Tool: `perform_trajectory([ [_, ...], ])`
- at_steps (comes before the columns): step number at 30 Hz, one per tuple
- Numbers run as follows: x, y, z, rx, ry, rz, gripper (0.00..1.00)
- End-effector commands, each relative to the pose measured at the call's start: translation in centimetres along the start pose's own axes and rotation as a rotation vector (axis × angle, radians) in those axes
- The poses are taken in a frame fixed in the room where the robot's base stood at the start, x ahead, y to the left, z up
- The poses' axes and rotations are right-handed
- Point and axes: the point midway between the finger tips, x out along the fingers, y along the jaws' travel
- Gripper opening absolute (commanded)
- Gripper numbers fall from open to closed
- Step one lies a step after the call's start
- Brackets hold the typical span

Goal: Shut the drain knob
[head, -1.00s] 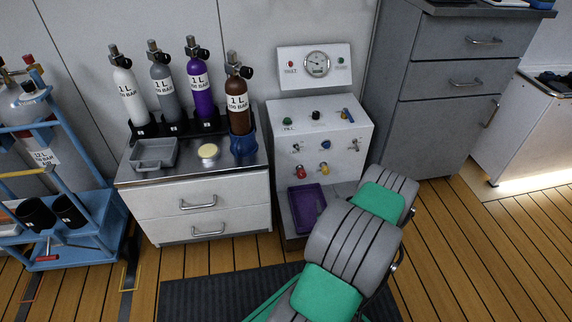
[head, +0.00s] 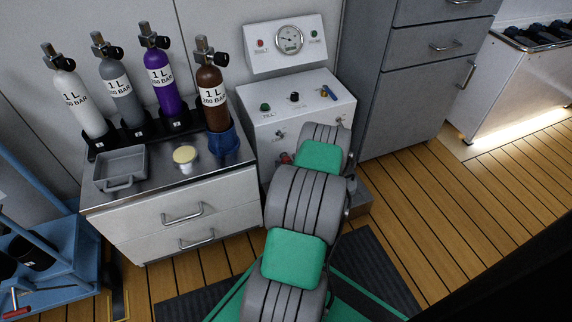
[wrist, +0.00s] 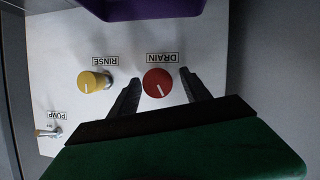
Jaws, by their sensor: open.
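The drain knob (wrist: 159,83) is a round red knob with a white pointer line, beside its DRAIN label on the white panel front. In the wrist view my gripper (wrist: 157,84) is open, with one dark finger on each side of the red knob. I cannot tell whether the fingers touch it. In the head view the fill panel (head: 300,118) stands behind my arm. A small part of the red knob (head: 285,158) shows at the arm's left edge; my gripper is hidden there.
The yellow RINSE knob (wrist: 91,82) is left of the gripper, and the PUMP switch (wrist: 48,133) is further left. A purple tray (wrist: 140,8) is at the top. A drawer cabinet (head: 180,215) with several bottles stands left of the panel.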

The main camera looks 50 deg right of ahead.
Motion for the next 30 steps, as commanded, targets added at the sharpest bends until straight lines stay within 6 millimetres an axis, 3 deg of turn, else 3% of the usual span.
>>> perform_trajectory([
  [9, 0.48, 0.19, -0.08, 0.002, 0.0, 0.003, 0.54],
  [30, 0.44, 0.1, -0.02, 0.002, -0.001, 0.001, 0.0],
])
